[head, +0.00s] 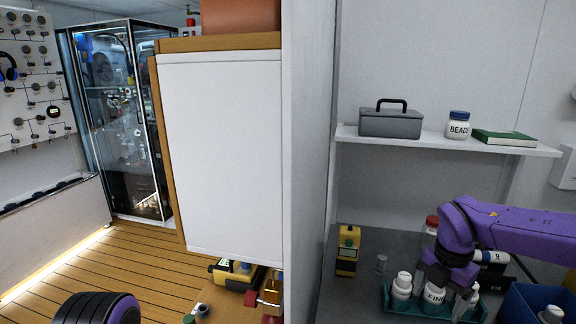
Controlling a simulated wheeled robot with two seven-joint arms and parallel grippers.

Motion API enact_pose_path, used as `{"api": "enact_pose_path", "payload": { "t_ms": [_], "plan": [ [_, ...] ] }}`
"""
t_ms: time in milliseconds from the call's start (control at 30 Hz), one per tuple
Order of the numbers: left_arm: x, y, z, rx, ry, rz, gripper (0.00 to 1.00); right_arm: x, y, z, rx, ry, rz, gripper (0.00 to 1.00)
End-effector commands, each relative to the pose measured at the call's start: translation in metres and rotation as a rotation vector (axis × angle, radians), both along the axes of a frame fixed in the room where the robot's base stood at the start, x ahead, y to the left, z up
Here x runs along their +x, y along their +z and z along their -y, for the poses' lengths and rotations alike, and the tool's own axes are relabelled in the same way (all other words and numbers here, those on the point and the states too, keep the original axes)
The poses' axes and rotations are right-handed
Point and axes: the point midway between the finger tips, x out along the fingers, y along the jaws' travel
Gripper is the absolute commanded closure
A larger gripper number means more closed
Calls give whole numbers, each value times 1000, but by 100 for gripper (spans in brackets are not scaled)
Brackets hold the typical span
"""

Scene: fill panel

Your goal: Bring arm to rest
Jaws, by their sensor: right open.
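My right arm (525,228), purple, comes in from the right over the grey bench. My right gripper (444,289) points down at the teal tray (396,308) and its jaws are open. Its fingers appear on either side of a white bottle lettered "FIN" (434,295); I cannot tell whether they touch it. Another white bottle (402,286) stands to the left in the tray, and a third is partly hidden behind the right finger. My left gripper is out of view; a purple and black part, probably of my left arm, shows at the lower left.
A blue bin (525,303) is close on the right. A shelf (440,143) hangs above with a grey box, a beads jar and a green book. A wall edge (308,150) divides the scene.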

Motion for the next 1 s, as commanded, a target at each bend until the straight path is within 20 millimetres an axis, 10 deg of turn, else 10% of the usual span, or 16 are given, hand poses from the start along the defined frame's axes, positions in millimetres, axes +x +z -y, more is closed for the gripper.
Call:
{"api": "enact_pose_path", "payload": {
  "t_ms": [367, 667, 867, 1000],
  "plan": [
    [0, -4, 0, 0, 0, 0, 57, -17, -58, 18, -210, 240, -86, 16],
    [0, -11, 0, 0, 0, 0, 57, -53, -147, 47, -522, 785, -290, 16],
    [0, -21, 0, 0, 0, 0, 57, -104, -236, 57, -721, 1593, -566, 16],
    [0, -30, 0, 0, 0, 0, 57, -181, -315, 31, -675, 2525, -753, 16]
  ]
}}
